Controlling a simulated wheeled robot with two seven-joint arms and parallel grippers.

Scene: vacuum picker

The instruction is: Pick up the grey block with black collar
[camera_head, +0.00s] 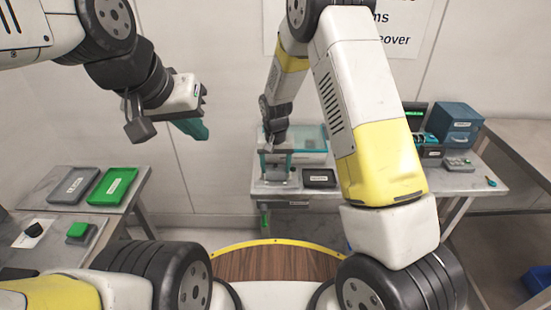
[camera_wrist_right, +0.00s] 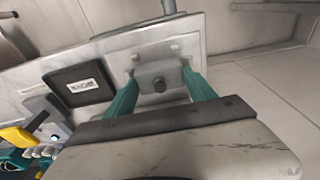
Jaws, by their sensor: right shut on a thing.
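The grey block (camera_wrist_right: 158,72) shows in the right wrist view between the two teal fingers of my right gripper (camera_wrist_right: 162,88). It has a round dark spot on its near face; I cannot make out a black collar clearly. My right gripper also shows in the head view (camera_head: 276,168), low over the left part of the back table, shut on the block. The block is too small and covered to make out there. My left gripper (camera_head: 190,128) hangs in the air at the upper left, away from the tables; its teal fingers overlap in view.
A black labelled tray (camera_head: 319,178) lies right of my right gripper on the back table (camera_head: 390,196). A clear teal-edged box (camera_head: 312,138) stands behind. Blue drawers (camera_head: 455,124) stand at the right. Green (camera_head: 111,186) and grey (camera_head: 74,187) trays lie on the left table.

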